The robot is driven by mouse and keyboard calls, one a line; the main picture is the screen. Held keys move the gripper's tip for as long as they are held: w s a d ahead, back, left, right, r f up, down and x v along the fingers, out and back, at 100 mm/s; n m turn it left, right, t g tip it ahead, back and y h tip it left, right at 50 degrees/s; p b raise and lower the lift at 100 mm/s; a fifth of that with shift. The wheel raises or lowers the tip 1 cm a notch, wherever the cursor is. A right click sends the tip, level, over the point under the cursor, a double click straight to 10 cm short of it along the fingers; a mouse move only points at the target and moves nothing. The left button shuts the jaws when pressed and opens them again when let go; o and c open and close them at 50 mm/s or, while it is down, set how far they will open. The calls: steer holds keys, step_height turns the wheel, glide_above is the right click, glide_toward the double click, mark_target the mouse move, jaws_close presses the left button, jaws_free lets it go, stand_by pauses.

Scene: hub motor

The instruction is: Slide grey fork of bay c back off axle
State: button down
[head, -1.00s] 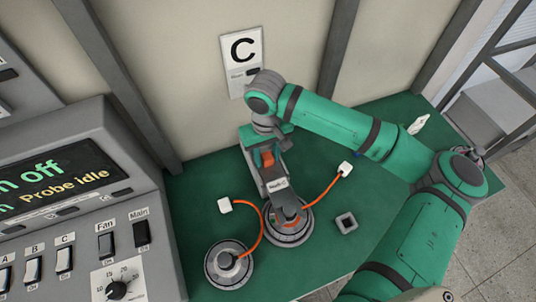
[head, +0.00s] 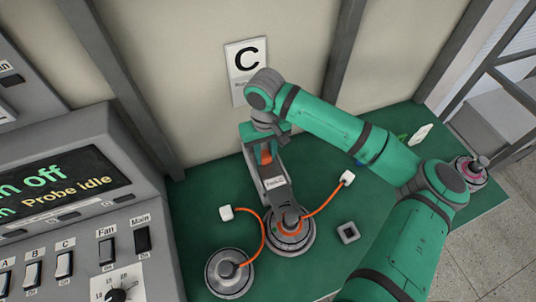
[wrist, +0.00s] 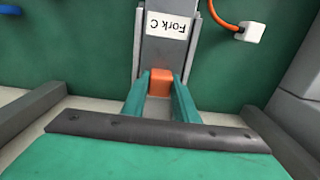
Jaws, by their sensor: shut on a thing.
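The grey fork of bay C (head: 273,170), labelled "Fork C", lies along the green bench below the C sign. Its front end reaches over the back part of the round hub motor (head: 290,243), whose orange ring shows in front of it. Whether the fork tips still touch the axle is too small to tell. My gripper (wrist: 160,88) is shut on the orange block (wrist: 160,80) at the fork's back end, one green finger on each side. In the head view the orange block (head: 265,156) is partly hidden by my gripper.
A second round motor (head: 229,273) stands at front left. Orange cables run to a left white plug (head: 226,213) and a right one (head: 347,177). The switch console (head: 60,215) stands left; the wall is close behind.

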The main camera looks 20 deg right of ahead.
steer(key=c, duration=1.7)
jaws_free()
steer(key=shift+d, duration=0.15)
steer(key=shift+a, duration=0.2)
step_height(320, 180, up, 11)
steer(key=shift+f, duration=0.1)
